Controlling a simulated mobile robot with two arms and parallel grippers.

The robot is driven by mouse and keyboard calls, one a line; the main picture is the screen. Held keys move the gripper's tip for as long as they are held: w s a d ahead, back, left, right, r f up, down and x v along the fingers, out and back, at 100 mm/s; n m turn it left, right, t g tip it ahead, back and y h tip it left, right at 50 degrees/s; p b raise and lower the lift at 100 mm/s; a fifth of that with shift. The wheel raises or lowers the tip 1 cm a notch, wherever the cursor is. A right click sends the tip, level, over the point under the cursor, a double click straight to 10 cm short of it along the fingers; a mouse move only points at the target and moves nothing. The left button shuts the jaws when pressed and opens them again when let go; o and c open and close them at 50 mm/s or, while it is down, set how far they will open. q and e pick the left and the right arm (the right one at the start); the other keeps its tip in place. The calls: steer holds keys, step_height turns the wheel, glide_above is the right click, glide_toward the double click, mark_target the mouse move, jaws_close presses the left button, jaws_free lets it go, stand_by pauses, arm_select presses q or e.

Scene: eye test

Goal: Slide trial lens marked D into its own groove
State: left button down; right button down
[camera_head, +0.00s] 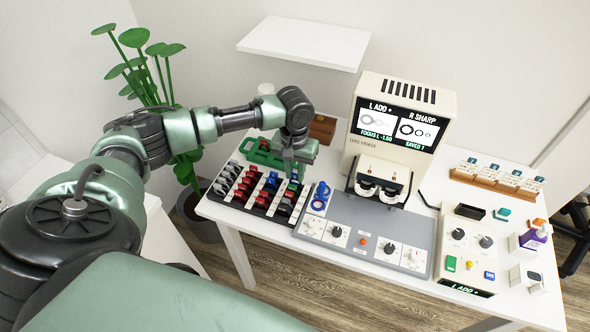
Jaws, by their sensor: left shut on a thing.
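My left gripper (294,171) reaches down over the right back part of a dark lens rack (246,209). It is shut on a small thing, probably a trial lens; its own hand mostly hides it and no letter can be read. The rack holds rows of red-handled and dark-handled lenses in grooves, with pale strips between the rows. I cannot read which lens is marked D or tell which groove is its own. My right gripper is not in view.
A cream lens meter (369,153) with a lit screen stands right of the rack, behind a grey control panel (361,239). Blue rings (320,195) lie beside the rack and a green holder (262,152) behind it. A card stand (497,180) and control box (470,243) are at right.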

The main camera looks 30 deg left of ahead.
arm_select(q)
steer(key=shift+f, duration=1.1)
steer(key=c, duration=1.2)
jaws_free()
step_height(320, 180, up, 8)
steer(key=shift+s+f+b, duration=0.1)
steer(key=shift+s+b, duration=0.05)
steer(key=shift+b, duration=0.4)
steer(key=shift+f, duration=0.1)
